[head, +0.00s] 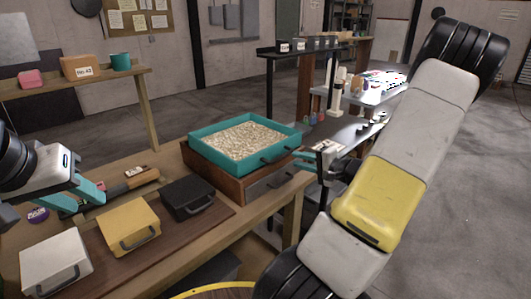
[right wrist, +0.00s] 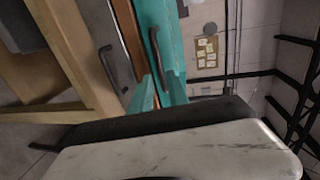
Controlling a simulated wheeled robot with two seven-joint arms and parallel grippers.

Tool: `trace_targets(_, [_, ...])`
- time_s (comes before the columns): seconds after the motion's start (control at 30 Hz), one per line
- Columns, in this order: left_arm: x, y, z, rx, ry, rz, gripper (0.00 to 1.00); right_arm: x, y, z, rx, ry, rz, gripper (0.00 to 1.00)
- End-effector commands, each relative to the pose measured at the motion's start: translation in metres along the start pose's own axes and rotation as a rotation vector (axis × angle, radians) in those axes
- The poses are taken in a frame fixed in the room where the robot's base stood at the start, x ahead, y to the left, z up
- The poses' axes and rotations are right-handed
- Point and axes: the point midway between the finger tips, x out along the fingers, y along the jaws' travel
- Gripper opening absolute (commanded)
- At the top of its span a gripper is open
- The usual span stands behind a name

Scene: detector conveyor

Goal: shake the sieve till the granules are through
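The sieve is a teal square tray (head: 214,158) full of pale granules (head: 245,139). It sits level on a brown wooden box (head: 210,167) at the table's far right corner. Its dark bar handle (head: 280,153) faces my right side; the handle also shows in the right wrist view (right wrist: 156,52). My right gripper (head: 304,160) is at the right end of this handle. Its teal fingers (right wrist: 160,88) stand apart around the handle's near end, without a visible grip. My left gripper (head: 88,197) is open and empty over the table's left part, away from the sieve.
Black (head: 188,198), yellow (head: 129,228) and white (head: 55,262) handled cases lie along the table front. A wooden-handled tool (head: 130,186) lies near my left gripper. A grey drawer (head: 270,184) with a handle is below the sieve. A dark conveyor (head: 350,128) runs behind.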

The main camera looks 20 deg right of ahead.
Motion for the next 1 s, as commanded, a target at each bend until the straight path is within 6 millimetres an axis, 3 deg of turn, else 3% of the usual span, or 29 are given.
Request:
trace_targets(0.5, [0.0, 0.0, 0.0, 0.0, 0.0, 0.0, 0.36, 0.069, 0.0, 0.001, 0.0, -0.002, -0.001, 0.21])
trace_targets(0.87, [0.0, 0.0, 0.0, 0.0, 0.0, 0.0, 0.36, 0.077, 0.0, 0.001, -0.001, -0.001, 0.0, 0.21])
trace_targets(0.9, [0.0, 0.0, 0.0, 0.0, 0.0, 0.0, 0.36, 0.077, 0.0, 0.001, -0.001, -0.001, 0.0, 0.19])
trace_targets(1.0, [0.0, 0.0, 0.0, 0.0, 0.0, 0.0, 0.36, 0.077, 0.0, 0.001, -0.001, -0.001, 0.0, 0.0])
